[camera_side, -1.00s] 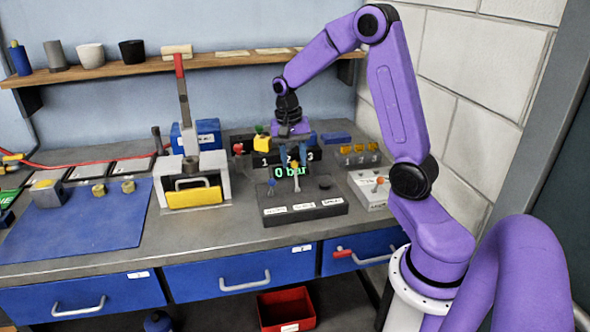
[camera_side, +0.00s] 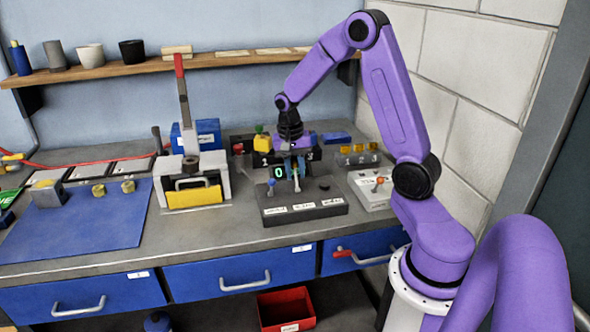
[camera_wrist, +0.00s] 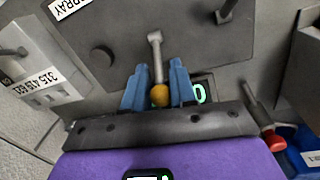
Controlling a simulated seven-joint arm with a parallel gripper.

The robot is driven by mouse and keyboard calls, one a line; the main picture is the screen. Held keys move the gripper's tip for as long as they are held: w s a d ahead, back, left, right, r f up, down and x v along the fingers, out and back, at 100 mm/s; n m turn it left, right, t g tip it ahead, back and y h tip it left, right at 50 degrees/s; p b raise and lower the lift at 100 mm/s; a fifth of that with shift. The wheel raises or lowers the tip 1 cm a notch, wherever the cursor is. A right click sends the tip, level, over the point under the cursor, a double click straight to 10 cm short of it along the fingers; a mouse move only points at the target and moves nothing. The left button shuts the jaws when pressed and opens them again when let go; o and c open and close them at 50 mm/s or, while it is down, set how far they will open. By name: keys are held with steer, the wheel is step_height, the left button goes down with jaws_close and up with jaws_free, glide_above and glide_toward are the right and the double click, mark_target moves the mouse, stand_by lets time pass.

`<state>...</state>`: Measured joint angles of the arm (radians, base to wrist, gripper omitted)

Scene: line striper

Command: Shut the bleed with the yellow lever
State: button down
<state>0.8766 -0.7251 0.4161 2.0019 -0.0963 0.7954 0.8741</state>
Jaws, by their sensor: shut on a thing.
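The yellow lever (camera_wrist: 159,96) has a metal stalk and a yellow ball end, seen in the wrist view between the two blue fingers of my gripper (camera_wrist: 159,70). In the side view my gripper (camera_side: 296,172) is lowered over the dark control panel (camera_side: 335,207), shut on the yellow lever, whose knob is mostly hidden by the fingers. The stalk meets the panel (camera_wrist: 195,40) in the wrist view. A blue-tipped lever (camera_side: 271,187) stands to the left. A black round knob (camera_side: 323,184) sits to the right. A green display (camera_side: 278,172) behind reads 0, partly covered.
A white box with an orange-tipped lever (camera_side: 379,181) stands close to the right. A press with a red-handled lever (camera_side: 181,100) and yellow front stands to the left. A blue mat (camera_side: 85,225) covers the left bench.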

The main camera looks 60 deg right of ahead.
steer(key=shift+a, duration=0.1)
steer(key=shift+s+a+r+t+h, duration=0.2)
steer(key=shift+s+a+t+h, duration=0.2)
steer(key=shift+t+h, duration=0.45)
steer(key=shift+s+a+r+t+h, duration=0.2)
steer(key=shift+s+a+t+h, duration=0.15)
steer(key=shift+t+h, duration=0.45)
steer(key=shift+s+a+f+t+h, duration=0.1)
steer(key=shift+s+a+t+h, duration=0.6)
steer(key=shift+t+h, duration=0.4)
steer(key=shift+s+a+f+t+h, duration=0.2)
steer(key=shift+s+a+t+h, duration=0.2)
steer(key=shift+t+h, duration=0.4)
steer(key=c, duration=1.1)
jaws_free()
